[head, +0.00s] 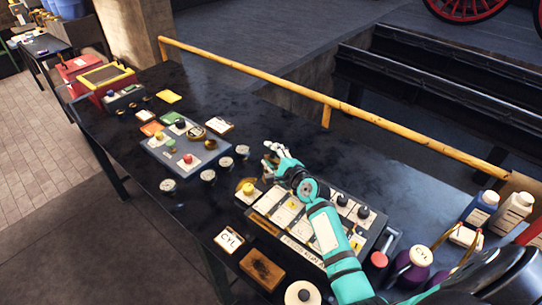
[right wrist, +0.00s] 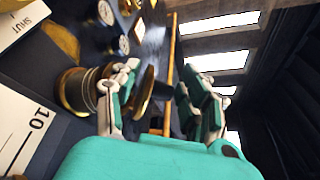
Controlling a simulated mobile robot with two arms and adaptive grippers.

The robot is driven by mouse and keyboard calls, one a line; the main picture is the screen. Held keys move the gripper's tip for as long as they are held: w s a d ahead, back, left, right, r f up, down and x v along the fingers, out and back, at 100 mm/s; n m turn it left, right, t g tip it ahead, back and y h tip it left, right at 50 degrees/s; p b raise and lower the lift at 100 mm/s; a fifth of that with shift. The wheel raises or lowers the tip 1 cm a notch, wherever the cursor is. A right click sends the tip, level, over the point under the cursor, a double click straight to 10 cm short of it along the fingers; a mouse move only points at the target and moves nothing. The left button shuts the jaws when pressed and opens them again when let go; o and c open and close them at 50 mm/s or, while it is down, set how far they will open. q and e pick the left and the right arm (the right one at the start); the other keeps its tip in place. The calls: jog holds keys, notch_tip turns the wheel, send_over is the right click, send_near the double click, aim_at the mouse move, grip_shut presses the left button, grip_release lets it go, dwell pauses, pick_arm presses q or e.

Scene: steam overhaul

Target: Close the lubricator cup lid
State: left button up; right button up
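The lubricator cup (right wrist: 76,92) is a round brass cup at the left of the right wrist view. A brass disc (right wrist: 146,94), which looks like its lid, stands raised on edge beside the cup. My teal and white right gripper (right wrist: 160,98) is open, with one finger between cup and disc and the other beyond the disc. I cannot tell whether a finger touches the lid. In the head view the right gripper (head: 275,157) is at the far left end of the near control panel (head: 292,222), mostly covering the cup. My left gripper is not in view.
A second panel (head: 170,152) with coloured knobs stands to the left, with several round gauges (head: 225,162) between. Bottles (head: 481,207) and purple-based containers (head: 413,266) stand at right. A yellow rail (head: 330,104) runs along the bench's far edge. The bench behind the gripper is clear.

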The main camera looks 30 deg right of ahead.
jog(key=s+r, duration=0.2)
jog(key=s, duration=0.9)
jog(key=shift+s+d+r, duration=0.15)
jog(key=shift+s+d, duration=0.15)
jog(key=shift+s, duration=0.1)
